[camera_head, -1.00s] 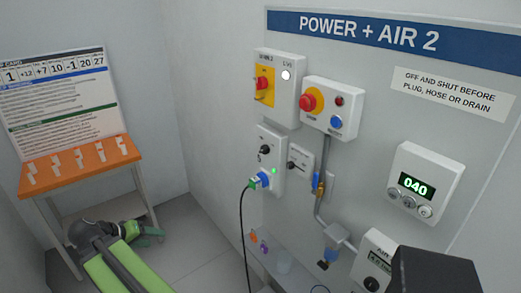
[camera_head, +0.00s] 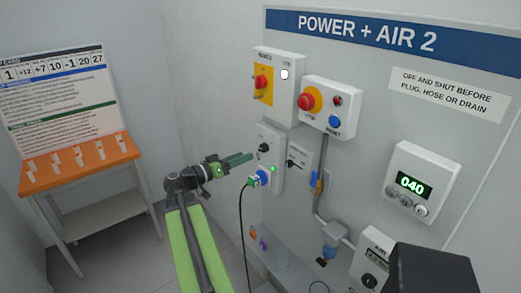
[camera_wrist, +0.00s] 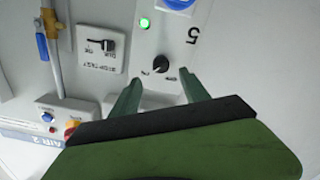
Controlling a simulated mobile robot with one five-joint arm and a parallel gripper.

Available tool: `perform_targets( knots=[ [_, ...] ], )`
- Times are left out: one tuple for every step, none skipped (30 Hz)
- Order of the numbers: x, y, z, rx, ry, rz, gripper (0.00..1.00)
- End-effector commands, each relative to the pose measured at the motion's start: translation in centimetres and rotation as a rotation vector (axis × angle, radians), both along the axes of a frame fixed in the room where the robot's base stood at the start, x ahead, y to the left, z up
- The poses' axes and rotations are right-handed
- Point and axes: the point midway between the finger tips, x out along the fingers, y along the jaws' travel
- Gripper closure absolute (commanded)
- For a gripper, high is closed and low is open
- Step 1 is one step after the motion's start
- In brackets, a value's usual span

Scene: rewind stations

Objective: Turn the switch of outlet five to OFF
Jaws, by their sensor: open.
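Outlet five is a white wall box (camera_head: 277,184) with a black rotary switch (camera_head: 263,147), a lit green lamp (camera_head: 273,169) and a blue socket with a green plug (camera_head: 254,182). My gripper (camera_head: 248,157) is beside the box, just left of the switch. The wrist view is upside down: the switch (camera_wrist: 160,65) lies ahead of and between the open green fingers (camera_wrist: 160,92), apart from them. The lamp (camera_wrist: 144,22) and the digit 5 (camera_wrist: 193,37) also show there. The small labels by the switch are hard to read.
A second switch plate (camera_head: 298,158) is right of outlet five; it shows in the wrist view (camera_wrist: 101,46). Boxes with a red-handled switch (camera_head: 262,82) and a red button (camera_head: 307,102) are above. A cable (camera_head: 242,225) hangs below. An orange table (camera_head: 75,182) stands left.

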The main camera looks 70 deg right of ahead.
Motion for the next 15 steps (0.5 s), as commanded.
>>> perform_targets(
  knots=[
    [-0.7,-1.2,0.0,0.0,0.0,-0.004,0.46],
    [-1.2,-1.8,0.0,0.0,0.0,-0.004,0.46],
    [-1.6,-2.6,0.0,0.001,-0.001,-0.003,0.46],
    [-2.0,-3.2,0.0,0.0,0.0,-0.004,0.46],
    [-2.3,-3.8,0.0,0.001,-0.001,-0.003,0.46],
    [-2.8,-4.4,0.0,0.001,-0.001,-0.003,0.46],
    [-3.1,-4.9,0.0,0.001,-0.001,-0.003,0.46],
    [-3.3,-5.3,0.0,0.0,0.0,-0.001,0.46],
    [-3.6,-5.8,0.0,0.0,0.0,-0.001,0.46],
    [-3.9,-6.1,0.0,0.0,0.0,-0.001,0.46],
    [-4.0,-6.4,0.0,0.0,0.0,-0.001,0.46],
    [-4.2,-6.6,0.0,0.001,0.0,0.0,0.46],
    [-4.3,-6.7,0.0,0.0,0.0,0.001,0.46],
    [-4.3,-6.9,0.0,0.0,0.0,0.001,0.46],
    [-4.4,-7.0,0.0,0.0,0.0,0.001,0.46]
  ],
)
